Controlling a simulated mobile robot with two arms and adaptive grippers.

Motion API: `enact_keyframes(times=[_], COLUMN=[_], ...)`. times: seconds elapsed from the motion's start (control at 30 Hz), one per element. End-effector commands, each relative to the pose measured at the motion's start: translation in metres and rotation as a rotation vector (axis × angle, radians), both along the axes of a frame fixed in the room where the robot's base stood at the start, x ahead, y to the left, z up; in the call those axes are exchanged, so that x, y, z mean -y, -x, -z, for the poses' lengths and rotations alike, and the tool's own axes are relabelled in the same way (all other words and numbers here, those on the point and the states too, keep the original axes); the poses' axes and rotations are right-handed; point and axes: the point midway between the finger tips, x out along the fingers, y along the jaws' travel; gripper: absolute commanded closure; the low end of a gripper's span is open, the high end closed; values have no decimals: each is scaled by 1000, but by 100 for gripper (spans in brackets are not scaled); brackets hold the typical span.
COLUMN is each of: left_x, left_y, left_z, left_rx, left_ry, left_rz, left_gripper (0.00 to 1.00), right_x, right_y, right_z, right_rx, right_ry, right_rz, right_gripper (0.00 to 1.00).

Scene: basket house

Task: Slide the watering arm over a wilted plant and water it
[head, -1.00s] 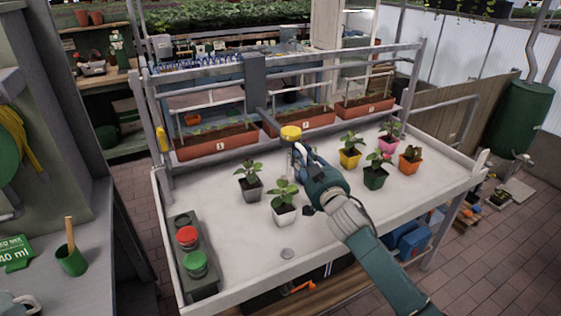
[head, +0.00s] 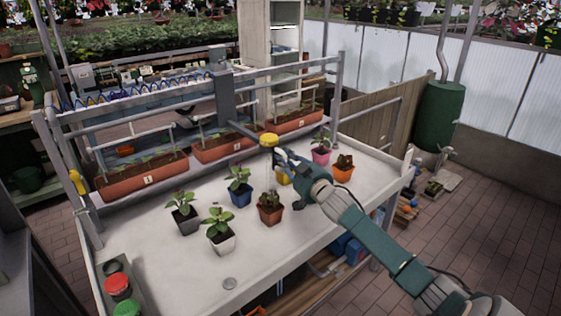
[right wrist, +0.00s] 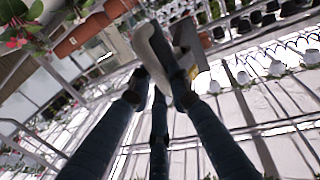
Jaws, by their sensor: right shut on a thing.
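The watering arm (head: 225,95) hangs from the rail behind the white table, by the middle planter, and reaches forward to a yellow head (head: 268,139). My right gripper (head: 279,157) is at that head, shut on a part of the watering arm. In the right wrist view its fingers (right wrist: 160,85) close on a pale grey piece with yellow beside it. A drooping, brownish plant in a terracotta pot (head: 270,213) stands in front of and below the head. Another brownish plant is in the orange pot (head: 343,172). My left gripper is out of view.
Leafy plants stand in a grey pot (head: 184,222), a white pot (head: 221,242), a blue pot (head: 240,195) and a pink pot (head: 321,155). My arm partly hides a yellow pot (head: 283,178). Red (head: 118,285) and green (head: 128,308) round pieces sit at the table's front left.

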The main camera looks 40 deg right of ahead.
Motion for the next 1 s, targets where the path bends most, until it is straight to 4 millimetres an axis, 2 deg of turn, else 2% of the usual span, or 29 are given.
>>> enact_keyframes(times=[0.4, 0.43, 0.5, 0.83, 1.0], left_x=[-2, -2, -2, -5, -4], left_y=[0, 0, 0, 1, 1], left_z=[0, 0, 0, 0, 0], left_rx=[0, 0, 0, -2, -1], left_ry=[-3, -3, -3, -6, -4], left_rz=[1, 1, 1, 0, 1], left_gripper=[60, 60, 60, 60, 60], right_x=[3, 3, 3, 2, -1], right_y=[0, 0, 0, 1, 18], right_z=[-4, -4, -3, 0, 1], right_rx=[7, 7, 6, 0, -2], right_ry=[-4, -4, -3, -1, -2], right_rz=[0, 0, 0, 0, -1], right_gripper=[100, 80, 66, 65, 65])
